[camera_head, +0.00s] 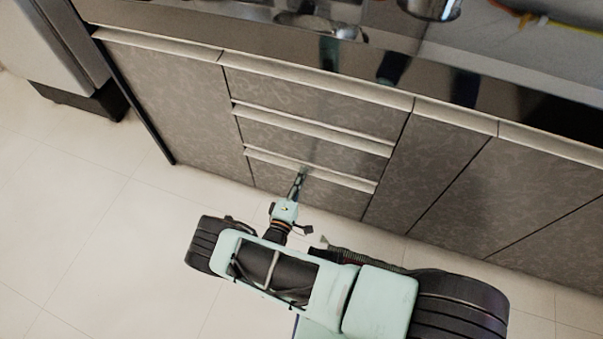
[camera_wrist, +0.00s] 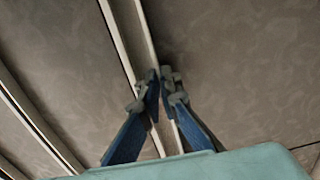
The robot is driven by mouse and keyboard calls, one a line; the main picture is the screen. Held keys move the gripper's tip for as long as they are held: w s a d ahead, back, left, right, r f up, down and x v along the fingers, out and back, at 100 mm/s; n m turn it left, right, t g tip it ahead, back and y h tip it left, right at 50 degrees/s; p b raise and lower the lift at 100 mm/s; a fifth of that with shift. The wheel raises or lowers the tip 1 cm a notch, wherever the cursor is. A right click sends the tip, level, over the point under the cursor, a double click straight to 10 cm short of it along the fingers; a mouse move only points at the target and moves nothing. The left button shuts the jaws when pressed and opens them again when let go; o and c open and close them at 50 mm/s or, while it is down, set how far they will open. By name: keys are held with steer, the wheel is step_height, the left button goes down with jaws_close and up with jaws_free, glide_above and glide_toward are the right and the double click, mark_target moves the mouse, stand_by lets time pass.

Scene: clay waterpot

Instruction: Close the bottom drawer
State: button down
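The bottom drawer (camera_head: 335,194) is the lowest of three stacked grey patterned drawers, with a pale handle strip (camera_head: 345,181) along its top edge. Its front looks about level with the cabinet fronts; I cannot tell whether a small gap is left. My gripper (camera_head: 301,174) is at this strip, left of its middle. In the wrist view my gripper (camera_wrist: 160,74) has its two blue fingers drawn together at the tips, in front of a pale strip (camera_wrist: 145,35). Nothing is seen between the tips. I cannot tell whether they touch the drawer.
The middle drawer (camera_head: 310,132) and top drawer (camera_head: 310,95) above look shut. Cabinet doors stand to the left (camera_head: 170,100) and right (camera_head: 425,160). A dark counter runs above, with shiny metal items (camera_head: 430,8). The tiled floor (camera_head: 90,230) at left is clear.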

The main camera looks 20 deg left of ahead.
steer(key=shift+w, duration=0.3)
steer(key=c, duration=2.5)
jaws_free()
steer(key=shift+o, duration=0.2)
steer(key=s, duration=0.7)
steer(key=shift+s+a, duration=0.35)
